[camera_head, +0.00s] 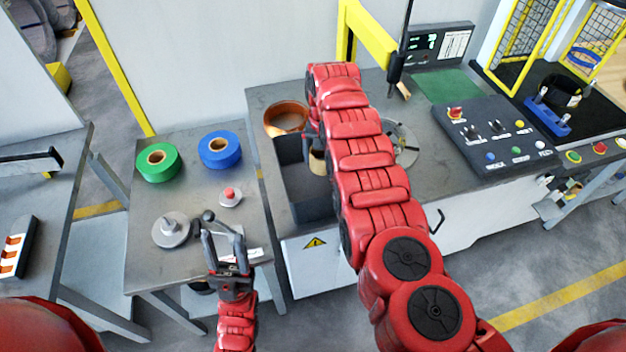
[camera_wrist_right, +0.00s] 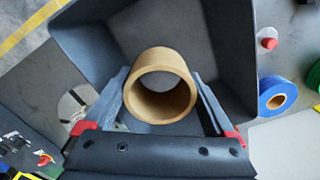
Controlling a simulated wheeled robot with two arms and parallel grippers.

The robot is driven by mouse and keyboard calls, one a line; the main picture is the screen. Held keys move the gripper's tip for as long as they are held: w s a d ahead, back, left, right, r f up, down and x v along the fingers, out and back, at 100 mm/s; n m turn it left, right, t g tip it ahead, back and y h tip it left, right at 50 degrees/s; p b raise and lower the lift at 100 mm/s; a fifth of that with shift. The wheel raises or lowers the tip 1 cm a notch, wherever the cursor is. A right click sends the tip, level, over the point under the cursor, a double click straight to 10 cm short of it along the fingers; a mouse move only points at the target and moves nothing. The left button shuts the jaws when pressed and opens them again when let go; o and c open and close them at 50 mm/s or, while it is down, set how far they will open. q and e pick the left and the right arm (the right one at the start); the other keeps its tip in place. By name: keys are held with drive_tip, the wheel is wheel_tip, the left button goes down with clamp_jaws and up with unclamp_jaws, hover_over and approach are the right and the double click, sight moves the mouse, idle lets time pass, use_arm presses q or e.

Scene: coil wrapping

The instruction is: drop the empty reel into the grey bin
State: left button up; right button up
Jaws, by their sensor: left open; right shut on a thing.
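The empty reel (camera_wrist_right: 148,62) is a tan cardboard ring. My right gripper (camera_wrist_right: 160,82) is shut on it, with one finger on each side. In the right wrist view the reel is framed by the walls of the grey bin (camera_wrist_right: 225,50). In the head view the reel (camera_head: 317,163) shows in part at the bin's mouth (camera_head: 300,214), and my right arm hides the rest of it and most of that gripper. How high the reel is above the bin floor I cannot tell. My left gripper (camera_head: 223,236) is open and empty above the left table's front part.
Green tape (camera_head: 157,162), blue tape (camera_head: 220,150) and a round metal piece (camera_head: 172,230) stand on the left table. A copper-coloured coil (camera_head: 287,118) lies behind the bin. A control box (camera_head: 497,138) stands to the right of my right arm.

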drive_tip(key=o, duration=1.2)
drive_tip(key=shift+o, duration=0.2)
drive_tip(key=shift+r, duration=0.15)
wheel_tip(320, 180, up, 17)
drive_tip(key=p, duration=0.4)
